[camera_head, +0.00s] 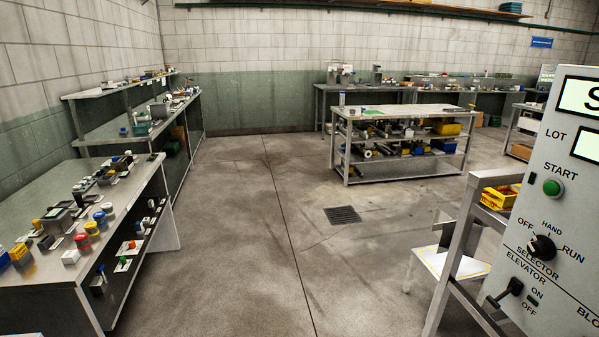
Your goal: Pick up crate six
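A yellow crate (500,197) with reddish-brown contents sits at the right, partly hidden behind the control panel. Another yellow container (447,129) stands on the shelf of the middle bench, at its right end. I cannot read a number on either, so I cannot tell which, if any, is crate six. My gripper is not in view.
A grey control panel (560,175) with a green START button and switches fills the right edge. A metal frame (458,250) and pale chute (450,263) stand beside it. A cluttered bench (35,297) is at left. The floor between is clear, with a drain grate (342,215).

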